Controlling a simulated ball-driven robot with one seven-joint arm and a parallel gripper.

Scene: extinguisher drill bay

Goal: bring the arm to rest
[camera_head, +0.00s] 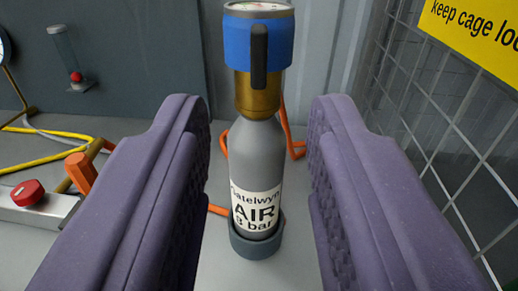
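My gripper (258,150) shows as two purple fingers, one at each side of the picture's middle. They are apart, with a wide gap between them. A grey air cylinder (257,155) with a brass neck, a blue collar and a black lever stands upright in the gap as seen from here. Its label reads "AIR" and "8 bar". Bare space shows between it and each finger, so neither finger appears to touch it. The cylinder's base sits in a dark grey ring holder (256,243).
A wire mesh cage (450,130) with a yellow sign (478,32) stands close on the right. An orange hose (290,135) runs behind the cylinder. At left are a yellow hose (40,160), a red knob (28,192) on a metal block and a clear tube (65,55) with a red ball.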

